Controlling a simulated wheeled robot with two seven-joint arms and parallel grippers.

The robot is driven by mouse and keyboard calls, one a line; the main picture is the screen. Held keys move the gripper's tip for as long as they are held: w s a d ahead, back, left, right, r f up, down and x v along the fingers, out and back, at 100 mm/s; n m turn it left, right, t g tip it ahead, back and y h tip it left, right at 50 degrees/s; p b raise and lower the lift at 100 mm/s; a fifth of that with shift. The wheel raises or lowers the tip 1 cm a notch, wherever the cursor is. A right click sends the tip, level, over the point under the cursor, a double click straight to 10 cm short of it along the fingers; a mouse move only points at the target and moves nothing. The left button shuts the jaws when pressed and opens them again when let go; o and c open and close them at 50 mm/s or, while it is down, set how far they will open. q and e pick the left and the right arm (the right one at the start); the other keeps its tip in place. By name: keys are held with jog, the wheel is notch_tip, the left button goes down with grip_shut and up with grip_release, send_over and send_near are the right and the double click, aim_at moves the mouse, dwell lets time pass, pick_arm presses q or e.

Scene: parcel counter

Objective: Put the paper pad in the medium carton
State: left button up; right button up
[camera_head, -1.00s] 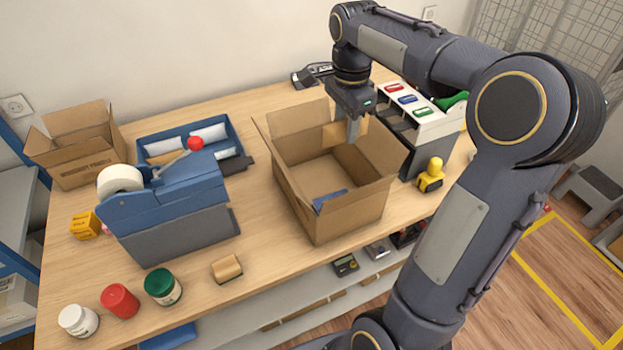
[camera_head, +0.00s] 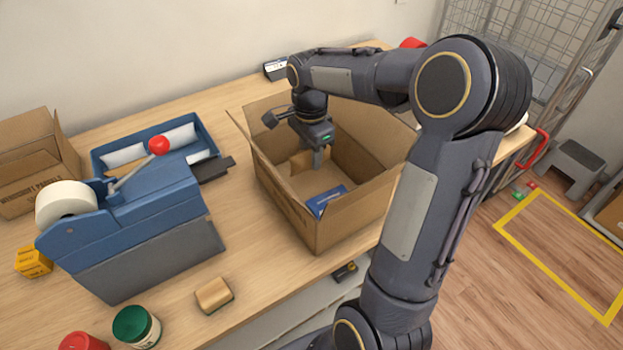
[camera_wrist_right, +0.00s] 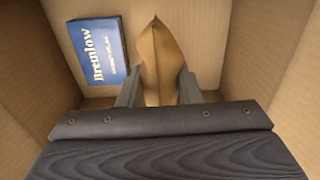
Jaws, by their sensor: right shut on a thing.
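The medium carton (camera_head: 345,218) stands open on the counter with its flaps up. My right gripper (camera_head: 318,158) reaches down inside it. It is shut on the brown paper pad (camera_head: 300,163). In the right wrist view the pad (camera_wrist_right: 160,62) is upright and pinched between the two fingers (camera_wrist_right: 160,90), with its top end tapering to a point. The carton floor shows around it; I cannot tell whether the pad touches the floor. A blue box (camera_head: 326,201) lies on the carton floor and shows beside the pad in the wrist view (camera_wrist_right: 95,50). My left gripper is not in view.
A blue tape dispenser (camera_head: 130,230) and a blue tray (camera_head: 105,165) stand left of the carton. A smaller carton (camera_head: 35,165) is at the far left. A tan block (camera_head: 214,295) and a green-lidded jar (camera_head: 136,327) are near the front edge.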

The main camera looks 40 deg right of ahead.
notch_tip(320, 180, down, 6)
dwell(0.4)
jog(key=shift+f, duration=0.2)
jog(key=o, duration=0.9)
jog(key=shift+r, duration=0.2)
